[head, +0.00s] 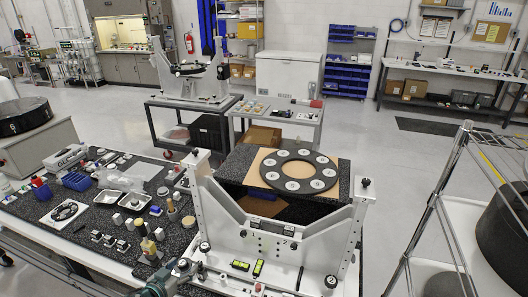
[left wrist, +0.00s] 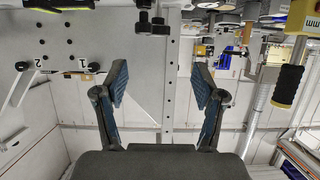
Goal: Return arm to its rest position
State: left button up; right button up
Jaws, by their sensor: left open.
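My left gripper (head: 180,270) is at the bottom of the head view, low and beside the left foot of the white mirror fixture (head: 285,250). In the left wrist view, my left gripper (left wrist: 160,85) is open, its two blue-padded fingers wide apart with nothing held between them. The white fixture (left wrist: 70,25) fills the upper left of that view, with its upright and a black knob (left wrist: 150,22) beyond the fingers. I cannot tell the exact gap to the fixture. My right gripper does not show in either view.
A dark worktable with small parts and trays (head: 105,200) lies left of the fixture. A black ring with white pads (head: 304,187) lies on a brown board behind it. A metal frame rack (head: 440,195) stands at right. Grey floor (head: 385,170) is clear between.

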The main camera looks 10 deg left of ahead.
pick_arm(q)
jog(key=s+d+f+g+y, duration=0.1)
jog(key=s+d+f+g, duration=0.1)
jog(key=s+f, duration=0.5)
jog(key=s+d+f+g+y, duration=0.1)
jog(key=s+d+f+g, duration=0.3)
jog(key=f, duration=0.6)
jog(key=s+d+f+m+g+h, duration=0.1)
jog(key=s+d+f+g, duration=0.15)
jog(key=s+d, duration=0.3)
jog(key=s+d+f+g, duration=0.2)
jog(key=s+d+f, duration=0.25)
jog(key=s, duration=0.25)
notch_tip(320, 180, down, 23)
jog(key=s, duration=0.2)
jog(key=s+a+f+g, duration=0.2)
jog(key=s+f, duration=1.5)
jog(key=s, duration=0.1)
jog(key=shift+a+f+m, duration=0.3)
jog(key=shift+a, duration=0.05)
